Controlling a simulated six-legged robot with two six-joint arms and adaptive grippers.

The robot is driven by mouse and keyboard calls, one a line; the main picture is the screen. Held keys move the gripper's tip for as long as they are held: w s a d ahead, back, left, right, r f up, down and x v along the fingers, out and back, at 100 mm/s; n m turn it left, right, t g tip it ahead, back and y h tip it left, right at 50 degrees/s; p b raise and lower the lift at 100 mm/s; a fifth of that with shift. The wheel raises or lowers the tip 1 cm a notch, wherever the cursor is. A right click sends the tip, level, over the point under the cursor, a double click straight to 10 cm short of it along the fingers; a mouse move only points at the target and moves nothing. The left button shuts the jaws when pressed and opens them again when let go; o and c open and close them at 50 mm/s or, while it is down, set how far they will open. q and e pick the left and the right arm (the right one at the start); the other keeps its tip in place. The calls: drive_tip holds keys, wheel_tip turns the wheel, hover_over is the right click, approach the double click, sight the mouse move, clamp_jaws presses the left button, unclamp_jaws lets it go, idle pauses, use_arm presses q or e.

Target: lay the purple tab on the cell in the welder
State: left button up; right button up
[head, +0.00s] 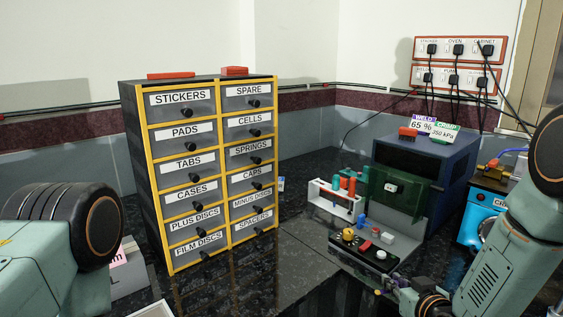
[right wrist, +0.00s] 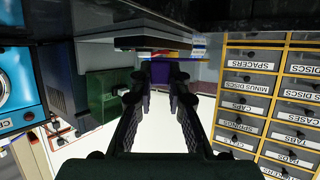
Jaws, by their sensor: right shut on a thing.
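A purple piece, which looks like the purple tab (right wrist: 160,71), sits between the fingertips. In the head view my right arm comes in from the right, and its gripper is small and partly cut off at the bottom. The welder looks to be the dark blue box (head: 460,165) with a green front part (head: 390,196); the green part also shows in the right wrist view (right wrist: 103,98). I cannot make out the cell. My left gripper is out of frame.
A labelled drawer cabinet (head: 160,150) stands left of centre. A bright blue machine (head: 480,218) is at the right. The dark counter (head: 290,255) is clear between cabinet and panel.

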drive_tip(key=s+a+r+n+g+y, duration=0.2)
drive_tip(key=s+a+n+y, duration=0.2)
drive_tip(key=s, duration=0.4)
drive_tip(key=s+a+r+n+g+y, duration=0.3)
drive_tip(key=s+n+y, duration=0.2)
drive_tip(key=s, duration=0.4)
drive_tip(key=shift+a+g, duration=0.3)
drive_tip(key=shift+a, duration=0.05)
drive_tip(key=shift+r+n, duration=0.1)
drive_tip(key=shift+n, duration=0.2)
